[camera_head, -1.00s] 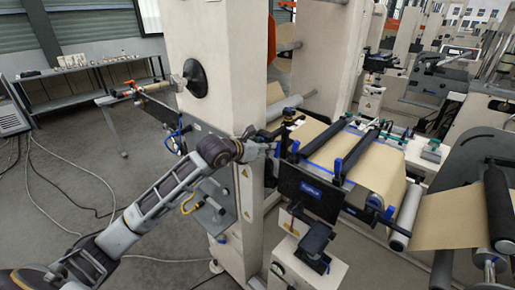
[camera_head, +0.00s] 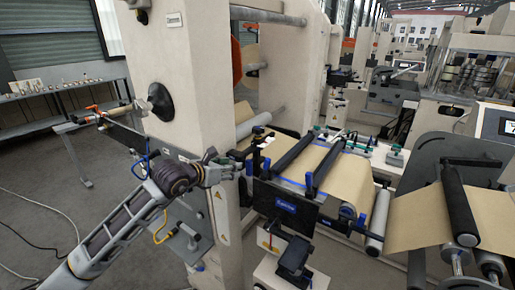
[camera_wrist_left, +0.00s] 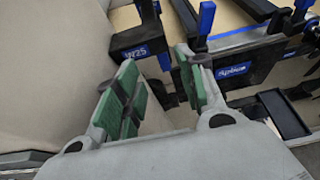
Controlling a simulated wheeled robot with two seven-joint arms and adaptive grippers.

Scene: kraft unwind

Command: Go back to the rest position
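My left arm comes in from the lower left of the head view. My left gripper (camera_head: 236,170) is beside the machine's front panel, at the edge of the cream column (camera_head: 190,75). In the left wrist view, its two green-padded fingers (camera_wrist_left: 155,60) stand apart with nothing seen held between them. The black panel with a blue label (camera_head: 285,206) lies just past the fingers and also shows in the wrist view (camera_wrist_left: 235,77). Whether the fingertips touch any machine part cannot be told. My right gripper is not in view.
Brown kraft web (camera_head: 345,178) runs over dark rollers on the right. A black box (camera_head: 293,257) juts out below the panel. A bench (camera_head: 60,117) with small items stands at the back left. The grey floor at left is open apart from cables.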

